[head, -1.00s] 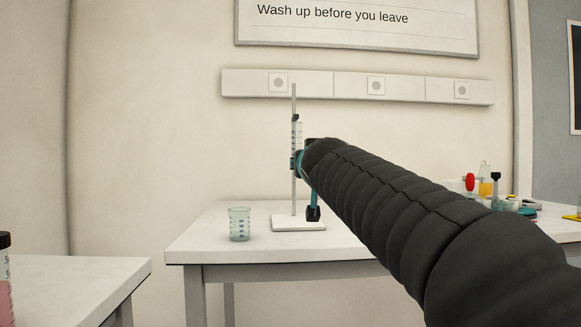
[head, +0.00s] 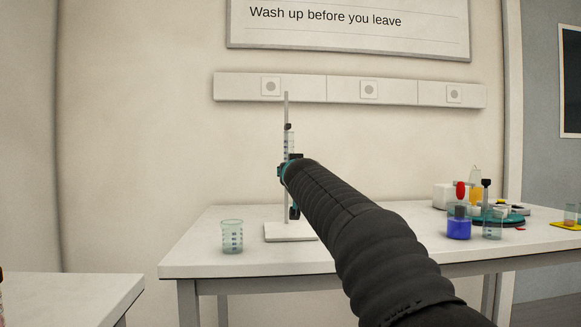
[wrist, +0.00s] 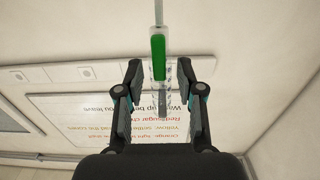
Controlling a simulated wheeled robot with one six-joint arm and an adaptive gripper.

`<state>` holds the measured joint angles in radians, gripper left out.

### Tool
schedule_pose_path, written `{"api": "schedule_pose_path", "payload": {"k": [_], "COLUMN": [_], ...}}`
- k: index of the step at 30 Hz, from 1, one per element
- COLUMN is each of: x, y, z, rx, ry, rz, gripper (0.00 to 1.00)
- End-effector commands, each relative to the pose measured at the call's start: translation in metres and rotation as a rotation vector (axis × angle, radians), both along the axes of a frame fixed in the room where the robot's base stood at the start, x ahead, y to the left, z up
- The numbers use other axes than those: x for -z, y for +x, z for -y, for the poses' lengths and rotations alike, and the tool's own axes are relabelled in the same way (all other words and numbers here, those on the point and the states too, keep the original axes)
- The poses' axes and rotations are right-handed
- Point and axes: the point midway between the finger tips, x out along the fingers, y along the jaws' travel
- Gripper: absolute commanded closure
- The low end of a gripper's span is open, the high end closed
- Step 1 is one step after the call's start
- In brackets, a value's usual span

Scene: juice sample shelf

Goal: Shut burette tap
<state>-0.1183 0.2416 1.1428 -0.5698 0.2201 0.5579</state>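The burette (head: 290,142) is clamped to a thin upright rod (head: 286,108) on a white base (head: 290,232) on the table. In the wrist view, which looks upside down, a green tap handle (wrist: 158,57) lies lengthwise in line with the graduated tube (wrist: 163,98). My gripper (wrist: 158,72) is open, with one finger on each side of the green handle and a gap on both sides. How far the fingertips are from it in depth is unclear. In the head view my gripper (head: 287,172) is at the stand, and my arm hides the tap.
A beaker (head: 232,237) stands left of the stand base. At the right of the table are a blue-filled bottle (head: 459,224), a small beaker (head: 492,229) and a teal-based item (head: 512,216).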

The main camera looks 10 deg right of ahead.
Motion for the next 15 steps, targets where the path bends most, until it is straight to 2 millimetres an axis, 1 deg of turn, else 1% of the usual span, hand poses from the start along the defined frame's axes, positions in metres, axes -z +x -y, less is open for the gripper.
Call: {"api": "schedule_pose_path", "payload": {"k": [4,12,13,14,15], "x": [-0.0002,0.0004,0.0004,0.0004,0.0004], "y": [0.0070,0.0077,0.0077,0.0077,0.0077], "z": [0.0000,0.0000,0.0000,0.0000,0.0000], "rx": [0.000,0.000,0.000,0.000,0.000], "ry": [0.000,0.001,0.001,0.001,0.001], "rz": [0.000,0.000,0.000,0.000,0.000], "gripper": [0.62,0.62,0.65,0.72,0.82]}}
